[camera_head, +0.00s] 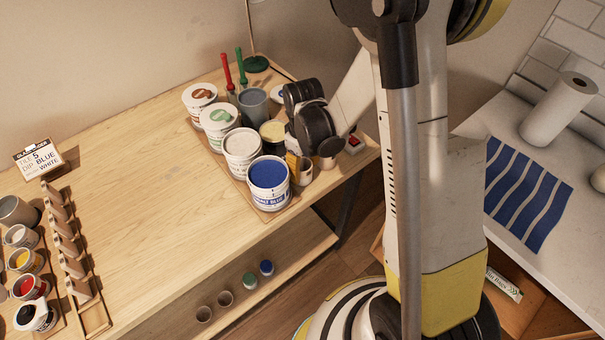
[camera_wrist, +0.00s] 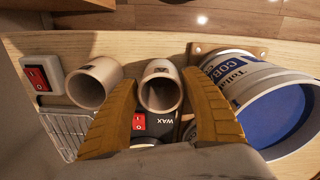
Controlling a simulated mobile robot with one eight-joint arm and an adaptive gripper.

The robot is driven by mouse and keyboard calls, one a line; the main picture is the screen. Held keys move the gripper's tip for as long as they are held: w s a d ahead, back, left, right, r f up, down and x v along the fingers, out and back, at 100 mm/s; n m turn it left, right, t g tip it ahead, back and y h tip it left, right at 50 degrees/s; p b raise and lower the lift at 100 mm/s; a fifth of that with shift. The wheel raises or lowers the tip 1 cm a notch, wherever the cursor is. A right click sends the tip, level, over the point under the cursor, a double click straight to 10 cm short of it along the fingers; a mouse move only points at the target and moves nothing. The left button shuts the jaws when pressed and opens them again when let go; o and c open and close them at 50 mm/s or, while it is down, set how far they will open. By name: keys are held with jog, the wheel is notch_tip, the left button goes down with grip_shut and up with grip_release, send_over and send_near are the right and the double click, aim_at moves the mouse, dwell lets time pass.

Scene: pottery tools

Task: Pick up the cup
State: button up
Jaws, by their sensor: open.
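In the wrist view a small beige cup (camera_wrist: 161,93) stands between the two orange fingers of my open gripper (camera_wrist: 162,100), with gaps to both sides. A second similar cup (camera_wrist: 90,86) is just left of the left finger. In the head view the near cup (camera_head: 304,177) is beside the cobalt blue tub, and the other cup (camera_head: 328,161) is right of it. My gripper (camera_head: 300,163) is over this spot, mostly hidden behind my wrist and the tubs. Neither cup is held.
The cobalt blue tub (camera_wrist: 232,80) is close to the right finger; it also shows in the head view (camera_head: 269,192). A device marked WAX (camera_wrist: 178,122) and a red switch box (camera_wrist: 42,75) are near the cups. The wooden table (camera_head: 130,150) is clear at middle left.

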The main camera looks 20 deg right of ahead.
jog(key=c, duration=0.9)
